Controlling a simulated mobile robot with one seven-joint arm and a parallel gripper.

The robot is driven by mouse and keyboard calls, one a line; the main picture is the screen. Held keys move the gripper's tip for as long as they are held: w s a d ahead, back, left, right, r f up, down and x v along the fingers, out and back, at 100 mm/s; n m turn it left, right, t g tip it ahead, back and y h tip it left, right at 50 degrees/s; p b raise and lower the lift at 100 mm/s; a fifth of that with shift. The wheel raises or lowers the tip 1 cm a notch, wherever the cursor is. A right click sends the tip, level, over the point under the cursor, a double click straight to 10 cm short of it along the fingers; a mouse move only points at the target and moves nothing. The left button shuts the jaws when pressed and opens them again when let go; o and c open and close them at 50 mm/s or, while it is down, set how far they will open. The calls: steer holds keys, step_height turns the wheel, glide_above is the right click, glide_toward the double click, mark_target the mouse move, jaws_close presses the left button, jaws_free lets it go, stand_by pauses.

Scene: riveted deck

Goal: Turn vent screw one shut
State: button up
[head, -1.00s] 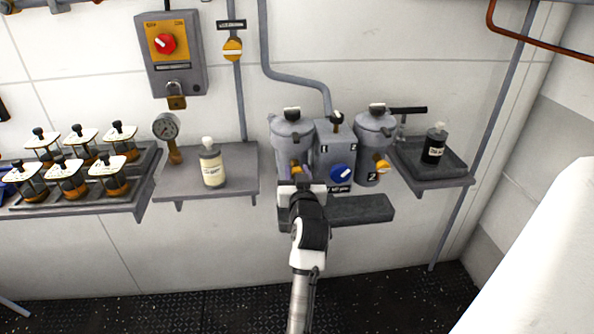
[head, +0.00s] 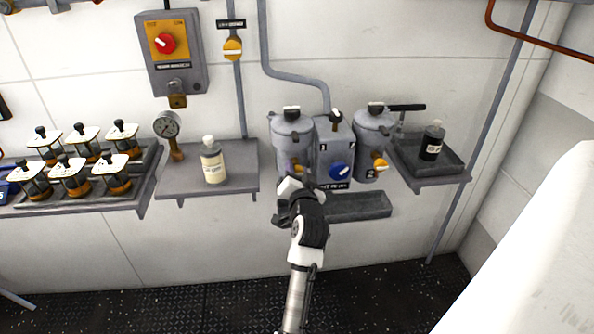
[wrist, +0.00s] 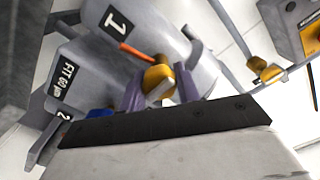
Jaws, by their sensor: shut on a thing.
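Filter canister one (head: 291,135) is a grey cylinder on the wall; its "1" label shows on the canister in the wrist view (wrist: 140,32). Vent screw one (wrist: 158,78) is a brass-yellow knob low on its front, with a thin orange bar beside it. My gripper (wrist: 160,92) is shut on the screw, one purple-grey finger on each side. In the head view my gripper (head: 293,178) is rolled over and hides most of the screw. I cannot tell how far the screw is turned.
Right of canister one are a grey box with a blue knob (head: 340,171) and canister two (head: 371,137) with its yellow screw (head: 380,165). A grey trough (head: 358,205) lies below. A pale bottle (head: 212,162) stands on the left shelf, a dark bottle (head: 432,142) on the right tray.

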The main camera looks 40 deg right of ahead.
stand_by(0.3)
steer(key=o, duration=1)
steer(key=b+v, duration=0.3)
steer(key=v, duration=1)
steer(key=shift+s+a, duration=0.15)
steer(key=shift+s, duration=0.25)
